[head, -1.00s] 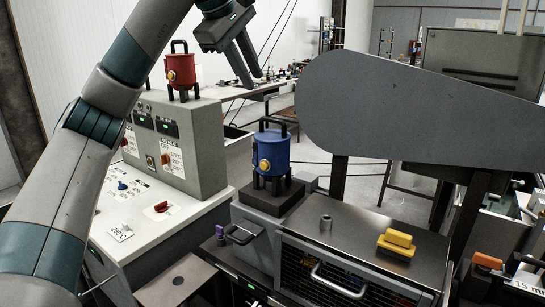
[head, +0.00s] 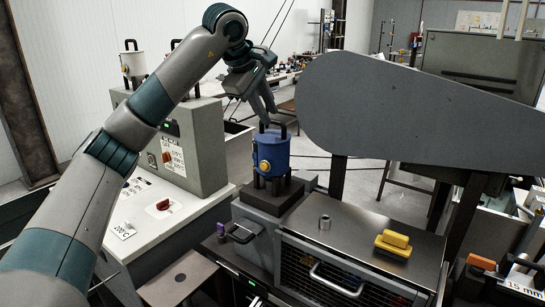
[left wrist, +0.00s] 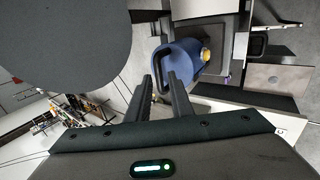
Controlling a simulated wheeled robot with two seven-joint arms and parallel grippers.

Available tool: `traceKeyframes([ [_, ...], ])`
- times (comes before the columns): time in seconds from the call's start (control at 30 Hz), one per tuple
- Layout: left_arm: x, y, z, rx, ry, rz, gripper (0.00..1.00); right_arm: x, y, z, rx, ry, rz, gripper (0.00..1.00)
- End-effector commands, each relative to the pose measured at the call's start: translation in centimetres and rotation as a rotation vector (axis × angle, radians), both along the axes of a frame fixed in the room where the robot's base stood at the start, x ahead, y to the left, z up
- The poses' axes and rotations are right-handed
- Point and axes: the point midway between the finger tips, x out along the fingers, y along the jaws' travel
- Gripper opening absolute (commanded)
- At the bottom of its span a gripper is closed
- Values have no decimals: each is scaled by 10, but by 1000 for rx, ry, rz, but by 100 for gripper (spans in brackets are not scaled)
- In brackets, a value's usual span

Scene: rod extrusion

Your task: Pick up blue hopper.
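The blue hopper (head: 272,155), with a black handle and a yellow knob, stands upright on a dark block on the grey machine. My left gripper (head: 266,112) is just above it in the head view, fingers pointing down. In the left wrist view the hopper (left wrist: 184,66) is just beyond the fingertips, and its black handle (left wrist: 158,70) lies near the gap between them. The left gripper (left wrist: 156,84) is open, with its fingers apart and empty. I cannot tell whether a finger touches the handle. My right gripper is not in view.
A large grey guard (head: 400,105) stands close to the right of the hopper. A control cabinet (head: 190,150) is at the left, with a white hopper (head: 133,66) on top. A yellow block (head: 394,244) and a small metal cylinder (head: 325,222) are on the metal top (head: 350,232).

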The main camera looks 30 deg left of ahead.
Motion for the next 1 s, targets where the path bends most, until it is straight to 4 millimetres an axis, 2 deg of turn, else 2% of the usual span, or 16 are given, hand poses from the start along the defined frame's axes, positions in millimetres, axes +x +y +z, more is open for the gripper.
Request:
traceKeyframes([
  [0.33,5,0,-5,-1,2,-1,20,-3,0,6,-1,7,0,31],
  [0.5,15,0,-17,0,3,-1,20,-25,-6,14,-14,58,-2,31],
  [0.6,22,-1,-28,0,4,-1,20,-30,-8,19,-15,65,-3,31],
  [0.8,30,-2,-41,-1,2,-1,20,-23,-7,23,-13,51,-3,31],
  [1.0,30,-2,-42,0,0,-1,20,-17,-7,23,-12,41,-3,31],
])
